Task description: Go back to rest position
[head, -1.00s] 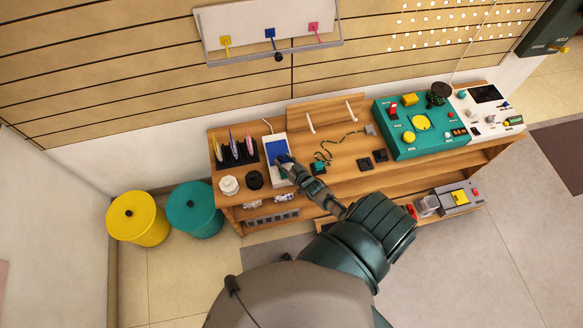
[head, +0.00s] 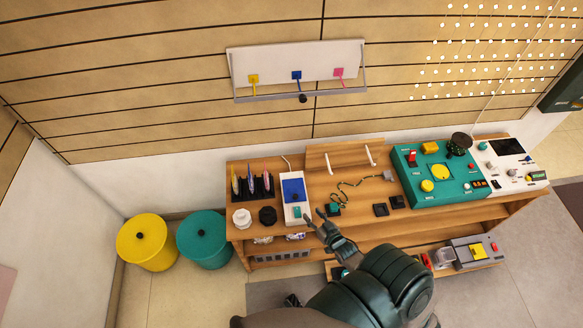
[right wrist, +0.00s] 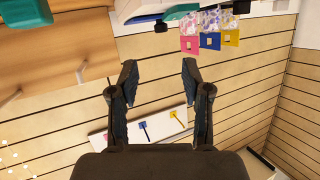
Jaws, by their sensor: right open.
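My right gripper (head: 313,215) is open and empty, just right of the lower end of a white device with a blue pad (head: 293,190). In the right wrist view its two fingers (right wrist: 158,66) stand apart with nothing between them. My right arm comes in from the bottom of the head view. My left gripper does not show.
The wooden workbench (head: 345,215) holds a teal control panel (head: 440,172), a rack of colored items (head: 253,186) and a green cord (head: 345,192). Yellow (head: 146,242) and teal (head: 204,238) bins stand left of it. A white board with hooks (head: 297,68) hangs above.

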